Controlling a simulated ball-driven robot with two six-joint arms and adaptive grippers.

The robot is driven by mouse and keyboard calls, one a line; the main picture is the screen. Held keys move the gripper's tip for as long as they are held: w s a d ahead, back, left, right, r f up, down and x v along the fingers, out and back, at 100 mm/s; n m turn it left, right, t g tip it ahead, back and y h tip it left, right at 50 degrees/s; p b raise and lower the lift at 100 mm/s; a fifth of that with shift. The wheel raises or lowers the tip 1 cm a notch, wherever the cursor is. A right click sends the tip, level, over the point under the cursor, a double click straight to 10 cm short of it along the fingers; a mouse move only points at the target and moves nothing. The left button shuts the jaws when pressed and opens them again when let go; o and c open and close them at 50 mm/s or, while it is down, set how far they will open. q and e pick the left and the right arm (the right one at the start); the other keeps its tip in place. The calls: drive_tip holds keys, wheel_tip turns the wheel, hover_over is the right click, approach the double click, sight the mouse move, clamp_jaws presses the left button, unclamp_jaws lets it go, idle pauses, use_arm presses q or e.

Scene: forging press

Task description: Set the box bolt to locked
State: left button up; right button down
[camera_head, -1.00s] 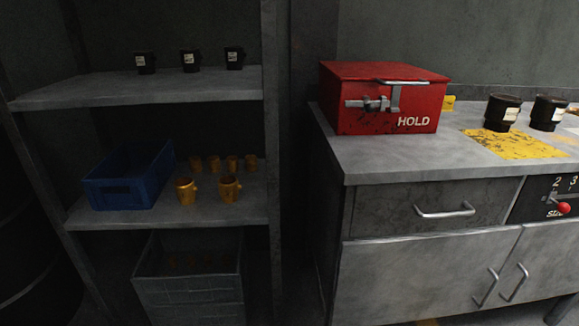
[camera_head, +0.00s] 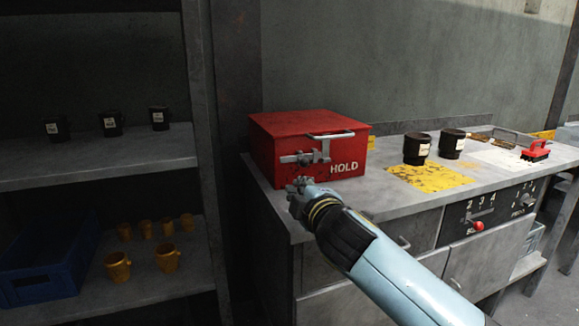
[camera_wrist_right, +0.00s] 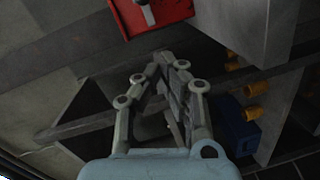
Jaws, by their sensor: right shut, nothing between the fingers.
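The red box (camera_head: 290,140) marked HOLD stands on the left end of the grey bench top. Its silver bolt (camera_head: 300,158) lies across the front face, beside a metal hasp that comes down from the lid handle (camera_head: 331,135). The lid is down. My right gripper (camera_head: 298,188) is shut and empty, just in front of and below the bolt, apart from it as far as I can tell. The right wrist view shows the right gripper (camera_wrist_right: 165,68) with part of the red box (camera_wrist_right: 155,14) beyond it. My left gripper is not in view.
Black cups (camera_head: 417,149) stand on the bench (camera_head: 375,193) near a yellow patch (camera_head: 430,177). A red brush (camera_head: 536,151) lies farther right. At left, a shelf (camera_head: 150,292) holds a blue crate (camera_head: 50,290) and several gold mugs (camera_head: 118,267).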

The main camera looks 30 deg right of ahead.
sight(308, 161)
drive_tip(key=w+d+n+t, duration=0.1)
drive_tip(key=w+d, duration=0.5)
drive_tip(key=w, duration=0.5)
drive_tip(key=shift+r+b, duration=0.3)
drive_tip(key=shift+d, duration=0.2)
drive_tip(key=d, duration=0.2)
drive_tip(key=s+d, duration=0.1)
drive_tip(key=shift+d, duration=0.35)
